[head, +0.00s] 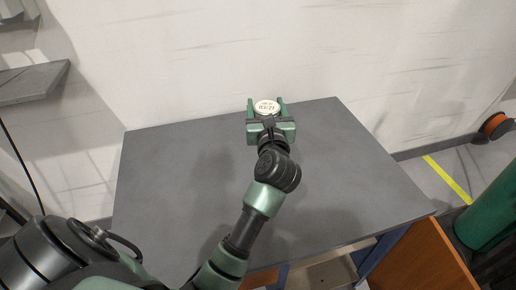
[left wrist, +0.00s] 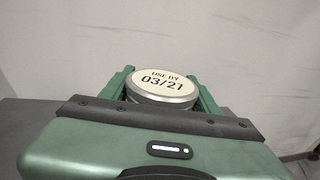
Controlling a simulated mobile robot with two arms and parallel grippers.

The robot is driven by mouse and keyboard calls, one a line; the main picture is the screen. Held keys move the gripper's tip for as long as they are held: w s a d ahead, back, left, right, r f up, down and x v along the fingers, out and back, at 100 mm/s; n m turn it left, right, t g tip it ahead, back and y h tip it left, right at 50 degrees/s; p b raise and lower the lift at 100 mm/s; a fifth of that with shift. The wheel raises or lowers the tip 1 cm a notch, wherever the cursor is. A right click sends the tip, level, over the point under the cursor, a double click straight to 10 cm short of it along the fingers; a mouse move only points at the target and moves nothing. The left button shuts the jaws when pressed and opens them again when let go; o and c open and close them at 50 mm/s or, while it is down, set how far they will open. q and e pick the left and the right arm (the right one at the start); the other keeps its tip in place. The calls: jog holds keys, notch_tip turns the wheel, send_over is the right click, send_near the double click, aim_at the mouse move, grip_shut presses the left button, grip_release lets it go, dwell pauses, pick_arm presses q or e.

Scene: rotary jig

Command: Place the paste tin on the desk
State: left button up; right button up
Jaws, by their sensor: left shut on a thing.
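The paste tin (head: 266,107) is a small round tin with a pale lid and dark print. In the left wrist view the tin (left wrist: 162,83) shows a lid reading "USE BY 03/21" and a silver rim. My left gripper (head: 266,104) is shut on the tin, one green finger on each side. The tin is held lid up near the far edge of the grey desk (head: 185,190). I cannot tell whether its base touches the desk; the gripper hides it. My right gripper is in neither view.
The desk top is bare, with free room left and right of my arm. A pale wall (head: 200,50) rises behind the desk. A grey shelf (head: 30,82) is at the upper left. A green cylinder (head: 487,215) stands on the floor at the right, beyond an orange-brown panel (head: 425,262).

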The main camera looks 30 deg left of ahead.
pick_arm(q)
jog(key=shift+f, duration=0.25)
notch_tip(320, 180, down, 19)
jog(key=b, duration=0.3)
jog(key=shift+b, duration=0.4)
jog(key=shift+f, duration=0.1)
jog(key=o, duration=1.4)
jog(key=shift+f, duration=0.1)
jog(key=o, duration=0.3)
jog(key=shift+o, duration=0.2)
